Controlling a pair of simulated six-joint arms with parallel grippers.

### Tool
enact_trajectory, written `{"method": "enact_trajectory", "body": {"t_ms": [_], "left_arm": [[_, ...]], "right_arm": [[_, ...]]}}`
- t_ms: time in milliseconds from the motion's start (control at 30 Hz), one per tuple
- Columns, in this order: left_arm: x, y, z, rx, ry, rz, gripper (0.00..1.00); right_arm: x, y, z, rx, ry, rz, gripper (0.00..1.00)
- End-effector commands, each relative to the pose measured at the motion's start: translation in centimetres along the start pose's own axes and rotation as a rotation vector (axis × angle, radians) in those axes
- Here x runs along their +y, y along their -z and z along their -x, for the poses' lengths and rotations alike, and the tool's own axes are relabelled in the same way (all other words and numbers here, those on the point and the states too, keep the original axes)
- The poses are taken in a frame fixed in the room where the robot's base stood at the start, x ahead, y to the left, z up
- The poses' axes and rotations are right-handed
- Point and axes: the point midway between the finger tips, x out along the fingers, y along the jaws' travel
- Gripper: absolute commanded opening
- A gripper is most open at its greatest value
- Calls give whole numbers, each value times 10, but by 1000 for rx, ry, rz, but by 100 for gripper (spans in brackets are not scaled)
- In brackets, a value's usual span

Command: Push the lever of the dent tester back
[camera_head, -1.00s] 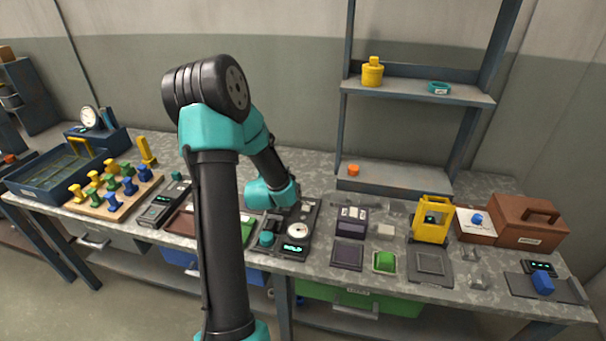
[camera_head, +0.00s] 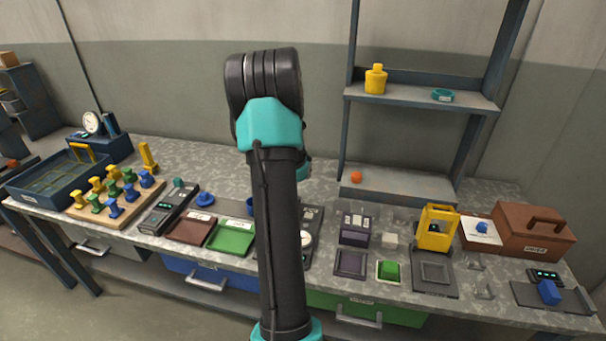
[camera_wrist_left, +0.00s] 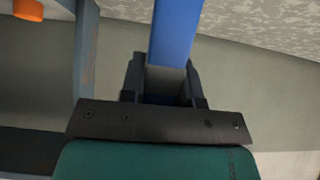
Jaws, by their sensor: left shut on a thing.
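A dark tester-like device (camera_head: 307,238) with a round dial stands at the middle of the bench, mostly hidden behind my left arm in the head view. I cannot make out its lever there. My left gripper (camera_wrist_left: 167,80) shows in the left wrist view, shut on a smooth blue bar (camera_wrist_left: 175,35) that runs out of the top of the picture. I cannot tell for sure whether this bar is the tester's lever. In the head view my left gripper is hidden behind my own arm. My right gripper is not in view.
Red (camera_head: 190,230) and green trays (camera_head: 231,237) lie left of the device. A dark box (camera_head: 354,228) and a yellow frame (camera_head: 437,228) stand to its right. A shelf (camera_head: 420,97) rises behind. A peg board (camera_head: 112,207) sits at the left.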

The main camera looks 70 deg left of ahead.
Motion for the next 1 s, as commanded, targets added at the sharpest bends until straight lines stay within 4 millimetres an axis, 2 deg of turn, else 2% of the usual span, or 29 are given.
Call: {"method": "enact_trajectory", "body": {"t_ms": [167, 500, 533, 800, 1000], "left_arm": [[-9, -2, 0, -19, 8, 8, 0], [-10, -2, 0, -21, 8, 9, 0], [-10, -2, 0, -20, 8, 9, 31], [-10, -2, 0, -20, 8, 9, 55], [-10, -2, 0, -20, 8, 9, 55]], "right_arm": [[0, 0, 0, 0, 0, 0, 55], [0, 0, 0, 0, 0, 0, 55], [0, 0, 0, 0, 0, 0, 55], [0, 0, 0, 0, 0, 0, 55], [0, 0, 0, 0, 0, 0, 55]]}}
